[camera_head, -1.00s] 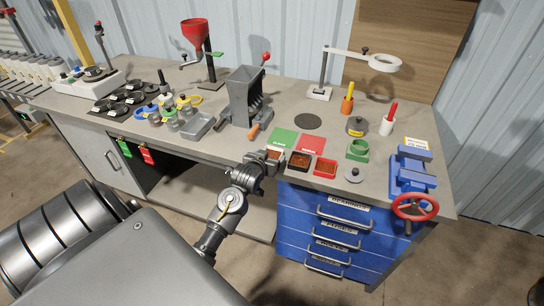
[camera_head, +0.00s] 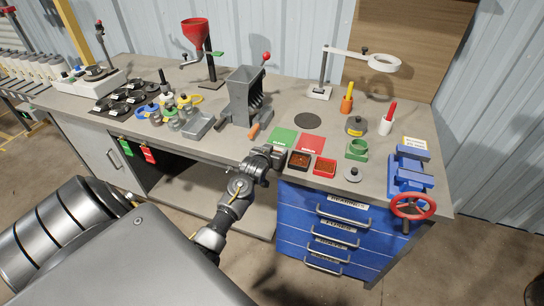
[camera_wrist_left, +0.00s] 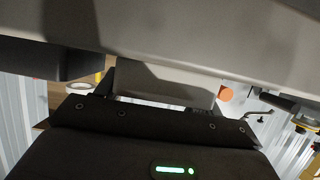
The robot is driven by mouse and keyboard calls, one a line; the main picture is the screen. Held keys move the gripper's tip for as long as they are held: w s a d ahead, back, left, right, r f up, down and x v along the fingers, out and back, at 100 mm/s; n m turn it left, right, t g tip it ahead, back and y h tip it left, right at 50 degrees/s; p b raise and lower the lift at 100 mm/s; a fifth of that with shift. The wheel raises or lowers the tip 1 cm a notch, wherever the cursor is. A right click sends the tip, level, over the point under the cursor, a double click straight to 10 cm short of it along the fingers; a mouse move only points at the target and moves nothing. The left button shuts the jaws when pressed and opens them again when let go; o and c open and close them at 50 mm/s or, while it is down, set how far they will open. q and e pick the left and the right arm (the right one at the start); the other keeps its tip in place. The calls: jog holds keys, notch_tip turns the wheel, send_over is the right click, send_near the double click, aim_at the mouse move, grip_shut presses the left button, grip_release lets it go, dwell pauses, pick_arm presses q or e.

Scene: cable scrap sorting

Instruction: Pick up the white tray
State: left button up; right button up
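My left gripper (camera_head: 274,154) is at the front edge of the bench, just left of the black tray. In the head view it covers the place of the white tray, which hardly shows. In the left wrist view, which looks upside down, a pale block that appears to be the white tray (camera_wrist_left: 165,88) lies straight ahead, close to the gripper. Dark gripper parts lie in front of it and near its left side. The fingertips do not show clearly, so I cannot tell whether they grip it. My right gripper is out of view.
A black tray (camera_head: 300,160) and a red tray (camera_head: 324,167) with reddish-brown contents stand close on the right. Behind are a green mat (camera_head: 283,138) and a red mat (camera_head: 311,144). A crusher (camera_head: 245,97) with an orange handle stands behind left. Blue drawers (camera_head: 322,225) lie below.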

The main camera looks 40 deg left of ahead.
pick_arm(q)
jog(key=c, duration=0.4)
jog(key=shift+r+b, duration=0.3)
jog(key=shift+r, duration=0.3)
jog(key=s+a+r, duration=0.3)
jog(key=r, duration=0.1)
jog(key=s+a+r, duration=0.3)
jog(key=s+r, duration=0.1)
jog(key=s+a+r, duration=0.3)
jog(key=r, duration=0.1)
jog(key=shift+s+p, duration=0.3)
jog(key=shift+s, duration=0.05)
